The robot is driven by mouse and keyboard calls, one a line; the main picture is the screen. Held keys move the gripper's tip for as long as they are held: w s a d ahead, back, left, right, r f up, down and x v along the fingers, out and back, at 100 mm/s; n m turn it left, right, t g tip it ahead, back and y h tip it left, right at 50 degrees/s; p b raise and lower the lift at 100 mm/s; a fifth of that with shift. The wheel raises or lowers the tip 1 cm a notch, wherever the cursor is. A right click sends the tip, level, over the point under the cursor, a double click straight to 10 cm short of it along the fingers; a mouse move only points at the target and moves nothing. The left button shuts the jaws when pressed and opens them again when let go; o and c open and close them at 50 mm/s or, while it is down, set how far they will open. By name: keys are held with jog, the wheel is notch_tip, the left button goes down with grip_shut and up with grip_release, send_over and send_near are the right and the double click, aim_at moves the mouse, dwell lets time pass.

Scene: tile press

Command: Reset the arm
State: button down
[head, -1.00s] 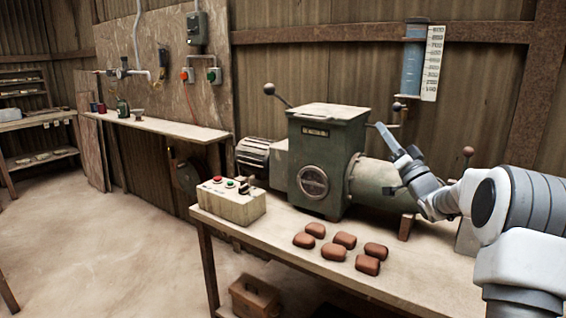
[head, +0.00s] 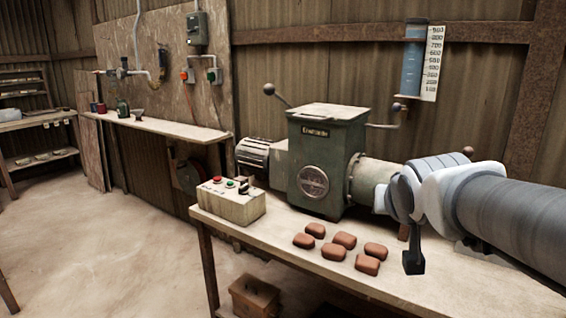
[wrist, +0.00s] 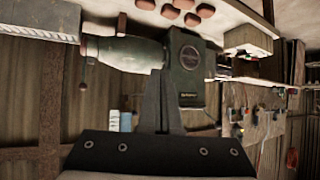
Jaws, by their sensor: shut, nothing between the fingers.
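My gripper (wrist: 160,78) shows in the wrist view with its two dark fingers together and nothing between them. In the head view my arm reaches in from the right, above the right part of the workbench (head: 235,213) and in front of the press barrel. The fingers cannot be made out clearly there. The green press (head: 325,165) stands on the bench left of my arm. It also shows upside down in the wrist view (wrist: 188,55), beyond the fingers.
Several brown clay blocks (head: 343,240) lie on the bench front, left of my wrist. A control box (head: 232,205) with buttons stands at the bench's left end. A water gauge (head: 413,65) hangs on the wall. A wooden box (head: 255,297) is under the bench. The floor at left is clear.

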jog(key=s+a+f+n+g+y, duration=0.1)
jog(key=s+a+f+g, duration=0.15)
jog(key=s, duration=0.45)
jog(key=s+a+f+n+g, duration=0.1)
jog(key=s+f, duration=0.3)
jog(key=s, duration=0.2)
jog(key=s+a+f+g+y, duration=0.1)
jog(key=s+f+g, duration=0.15)
jog(key=s, duration=0.45)
notch_tip(320, 180, up, 21)
jog(key=w+p, duration=0.1)
jog(key=p, duration=2)
jog(key=shift+t+p, duration=0.3)
jog(key=shift+t, duration=0.1)
